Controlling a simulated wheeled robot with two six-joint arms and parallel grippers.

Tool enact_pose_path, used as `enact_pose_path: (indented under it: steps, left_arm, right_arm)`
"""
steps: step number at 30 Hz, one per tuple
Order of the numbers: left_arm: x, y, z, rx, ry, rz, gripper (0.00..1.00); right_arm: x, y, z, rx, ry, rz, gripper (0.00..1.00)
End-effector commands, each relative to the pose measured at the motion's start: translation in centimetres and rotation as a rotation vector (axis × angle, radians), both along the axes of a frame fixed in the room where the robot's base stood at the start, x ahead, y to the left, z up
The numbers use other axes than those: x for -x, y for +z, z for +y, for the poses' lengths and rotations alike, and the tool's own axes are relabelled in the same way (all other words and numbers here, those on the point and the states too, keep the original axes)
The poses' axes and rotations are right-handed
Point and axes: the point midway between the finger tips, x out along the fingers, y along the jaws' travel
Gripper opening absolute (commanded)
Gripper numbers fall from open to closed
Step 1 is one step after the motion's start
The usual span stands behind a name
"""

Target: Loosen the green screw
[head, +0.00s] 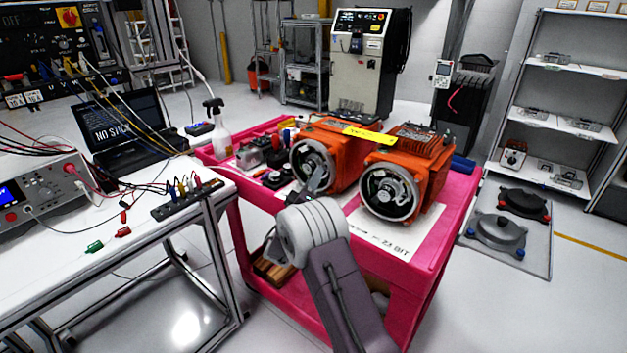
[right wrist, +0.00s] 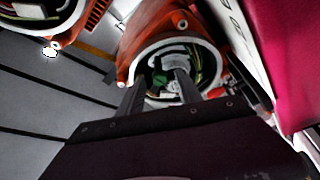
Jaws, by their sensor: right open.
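Two orange servo motors stand on the pink cart (head: 447,235). The left motor (head: 346,139) has its round encoder end open toward me, and so does the right motor (head: 426,176). My right gripper (head: 318,172) is in front of the left motor's opening. In the right wrist view its two fingers (right wrist: 160,88) are apart and empty, overlapping the ring of that motor (right wrist: 140,50). Green parts show inside between the fingers, but I cannot tell a green screw among them. Whether the fingertips touch anything is unclear. My left gripper is not in view.
A white spray bottle (head: 218,130) and small parts stand on the cart's left. A paper sheet (head: 395,233) lies before the right motor. The workbench (head: 130,260) at left carries a laptop (head: 130,125) and cables. Grey floor lies right of the cart.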

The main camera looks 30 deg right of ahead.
Motion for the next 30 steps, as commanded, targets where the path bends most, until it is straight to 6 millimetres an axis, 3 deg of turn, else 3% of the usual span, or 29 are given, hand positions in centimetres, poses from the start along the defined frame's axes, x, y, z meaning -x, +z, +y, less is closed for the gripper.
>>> enact_pose_path:
  steps: [3, 7, 8, 20, 30]
  left_arm:
    - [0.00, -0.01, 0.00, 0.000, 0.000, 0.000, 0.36]
    - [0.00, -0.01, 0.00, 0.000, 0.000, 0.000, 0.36]
    - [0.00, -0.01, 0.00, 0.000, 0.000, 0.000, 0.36]
    - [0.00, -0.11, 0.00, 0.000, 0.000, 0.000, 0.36]
    - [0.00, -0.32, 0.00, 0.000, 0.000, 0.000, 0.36]
  right_arm:
    - [0.01, -0.02, 0.03, 0.000, 0.000, 0.000, 0.39]
    - [0.02, -0.03, 0.03, 0.000, 0.000, 0.000, 0.03]
    - [0.02, -0.03, 0.04, 0.000, 0.000, 0.000, 0.00]
    - [0.07, -0.01, 0.02, 0.020, 0.000, 0.055, 0.00]
    - [0.17, 0.23, 0.01, 0.121, 0.001, 0.296, 0.00]
